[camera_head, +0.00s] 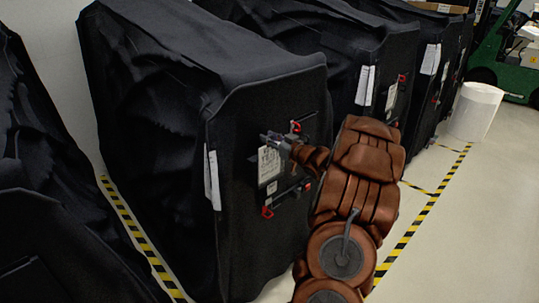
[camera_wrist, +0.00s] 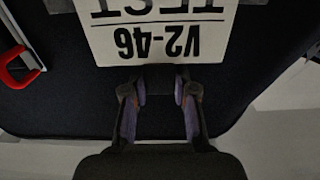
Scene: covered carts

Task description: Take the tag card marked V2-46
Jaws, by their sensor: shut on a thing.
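The tag card marked V2-46 (camera_wrist: 160,35) is white with black print and appears upside down in the wrist view, with part of the word TEST above the number. In the head view the card (camera_head: 269,167) is upright against the black cover of the nearest full cart. My gripper (camera_wrist: 160,88) is shut on the card at its edge, and the card's far part runs out of the wrist frame. In the head view my gripper (camera_head: 273,141) is at the card's top, and the exact contact is too small to see.
The black-covered cart (camera_head: 255,95) fills the middle. Red-handled fittings (camera_head: 267,212) sit beside the card, and a white sheet (camera_head: 213,178) hangs to its left. More covered carts (camera_head: 385,45) stand behind. Striped floor tape (camera_head: 420,215) borders clear floor at right.

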